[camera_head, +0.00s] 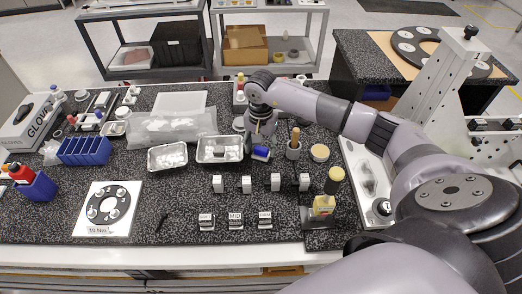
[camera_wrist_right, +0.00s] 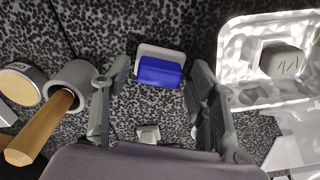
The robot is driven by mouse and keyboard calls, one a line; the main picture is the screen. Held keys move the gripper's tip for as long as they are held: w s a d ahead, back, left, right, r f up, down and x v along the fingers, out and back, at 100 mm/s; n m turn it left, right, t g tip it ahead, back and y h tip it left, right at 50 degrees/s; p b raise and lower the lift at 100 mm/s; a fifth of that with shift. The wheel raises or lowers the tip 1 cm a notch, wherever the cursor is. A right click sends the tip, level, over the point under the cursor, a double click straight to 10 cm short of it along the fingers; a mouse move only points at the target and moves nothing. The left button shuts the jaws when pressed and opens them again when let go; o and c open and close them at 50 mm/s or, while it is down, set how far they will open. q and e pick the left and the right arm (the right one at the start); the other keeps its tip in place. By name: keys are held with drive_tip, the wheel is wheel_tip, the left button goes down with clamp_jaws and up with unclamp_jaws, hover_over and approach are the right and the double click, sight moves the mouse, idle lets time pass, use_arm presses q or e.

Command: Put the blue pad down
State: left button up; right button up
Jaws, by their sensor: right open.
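The blue pad (camera_wrist_right: 159,72) lies on the speckled black bench, with a pale grey piece showing along its far edge in the right wrist view. It also shows in the head view (camera_head: 261,152), just right of a foil tray. My right gripper (camera_wrist_right: 158,90) is open, its two fingers apart on either side of the pad in the wrist picture, with no visible contact. In the head view the right gripper (camera_head: 262,136) is above and close to the pad. My left gripper is not in view.
A foil tray (camera_head: 220,149) holding a grey block stands close to the pad. A grey holder with a wooden handle (camera_head: 294,145) and a round pale-topped jar (camera_head: 320,153) are to the right. Several white blocks (camera_head: 247,185) stand in front.

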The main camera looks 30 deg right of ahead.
sight(261, 148)
wheel_tip(261, 148, up, 10)
drive_tip(key=b, duration=0.3)
drive_tip(key=shift+r, duration=0.15)
idle(0.3)
